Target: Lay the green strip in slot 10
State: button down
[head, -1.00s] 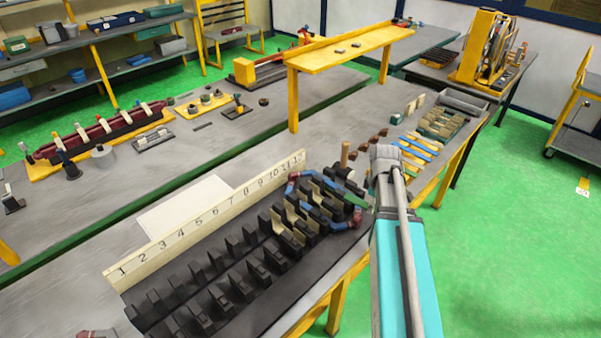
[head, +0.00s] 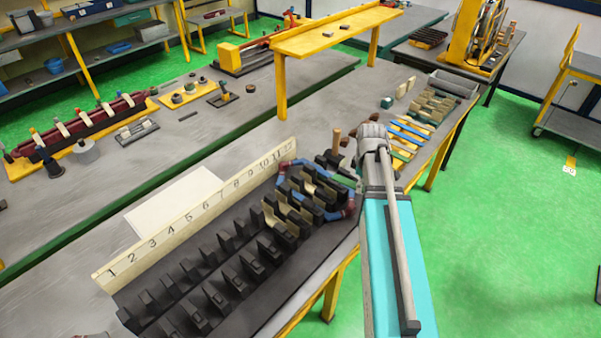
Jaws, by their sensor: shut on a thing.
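The black stator model (head: 190,290) has two rows of dark teeth beside a cream number board (head: 190,215) running from 1 up past 11. Slot 10 lies at the far right end, near the number 10 (head: 264,165). Cream liners (head: 272,215) and a blue coil with red-brown ends (head: 347,208) sit among the teeth there. My gripper (head: 346,172) is over this far end, largely hidden by my wrist. It is shut on a thin green strip (head: 341,180), only partly visible above the teeth. I cannot tell whether the strip touches the slot.
A wooden peg (head: 337,142) stands just beyond the stator's far end. Blue and tan strips (head: 411,131) lie on the bench further back, with a grey tray (head: 452,84) behind. A yellow raised shelf (head: 335,32) stands over the bench. A white sheet (head: 172,202) lies behind the number board.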

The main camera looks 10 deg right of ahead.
jog(key=m, duration=0.2)
send_over(302, 199)
jog(key=d, duration=0.1)
jog(key=shift+a+r, duration=0.2)
jog(key=shift+a, duration=0.15)
jog(key=shift+f, duration=0.15)
jog(key=shift+f+b, duration=1.95)
jog(key=shift+f, duration=0.05)
jog(key=shift+f+b, duration=3.1)
dwell(0.8)
jog(key=shift+c, duration=1.3)
grip_release()
